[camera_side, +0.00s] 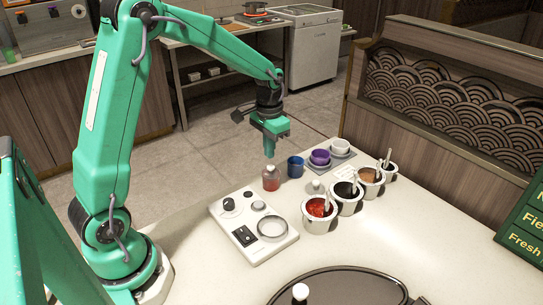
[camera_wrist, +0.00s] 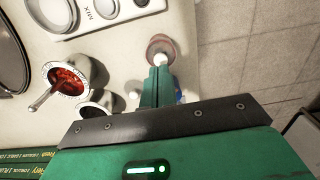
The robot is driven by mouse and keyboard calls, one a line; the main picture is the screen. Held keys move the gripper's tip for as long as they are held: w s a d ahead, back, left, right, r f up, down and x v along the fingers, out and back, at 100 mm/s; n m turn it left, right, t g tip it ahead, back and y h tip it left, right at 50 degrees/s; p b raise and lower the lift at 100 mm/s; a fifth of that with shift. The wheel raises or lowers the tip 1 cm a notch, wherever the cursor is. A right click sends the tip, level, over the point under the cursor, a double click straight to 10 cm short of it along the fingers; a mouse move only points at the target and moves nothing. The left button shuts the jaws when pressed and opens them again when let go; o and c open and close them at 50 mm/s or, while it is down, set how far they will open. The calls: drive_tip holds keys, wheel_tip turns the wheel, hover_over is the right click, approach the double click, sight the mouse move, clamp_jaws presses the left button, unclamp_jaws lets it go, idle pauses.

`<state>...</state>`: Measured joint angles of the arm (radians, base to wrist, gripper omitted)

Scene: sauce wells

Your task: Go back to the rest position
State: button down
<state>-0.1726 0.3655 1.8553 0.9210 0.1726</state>
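My gripper (camera_side: 269,154) points down just above a small glass bottle (camera_side: 271,181) of red sauce that stands upright on the white counter. In the wrist view my gripper's green fingers (camera_wrist: 158,72) lie together, with no clear gap between them. The bottle (camera_wrist: 161,45) shows just beyond the fingertips, with a pale round top. I cannot tell whether the tips touch this top. I see nothing held.
A white control panel (camera_side: 244,236) lies left of several sauce wells, including a red one (camera_side: 318,223). A blue cup (camera_side: 295,167) and a purple bowl (camera_side: 320,157) stand behind the bottle. A round dark tray (camera_side: 340,287) lies in front. A wooden partition (camera_side: 450,165) borders the right.

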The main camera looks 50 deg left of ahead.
sight(269, 167)
drive_tip(key=shift+f, duration=1.85)
drive_tip(key=shift+r, duration=0.2)
drive_tip(key=shift+r, duration=3.35)
drive_tip(key=shift+r, duration=0.1)
drive_tip(key=s+d+r+t, duration=0.2)
drive_tip(key=s+r, duration=0.1)
drive_tip(key=s, duration=0.4)
drive_tip(key=s+d+r+t, duration=0.1)
drive_tip(key=s+d+r, duration=0.2)
drive_tip(key=s, duration=0.3)
drive_tip(key=s+d+r+t, duration=0.2)
drive_tip(key=s+r, duration=0.2)
drive_tip(key=s, duration=0.3)
drive_tip(key=shift+s+d+t, duration=0.25)
drive_tip(key=shift+s+t, duration=0.05)
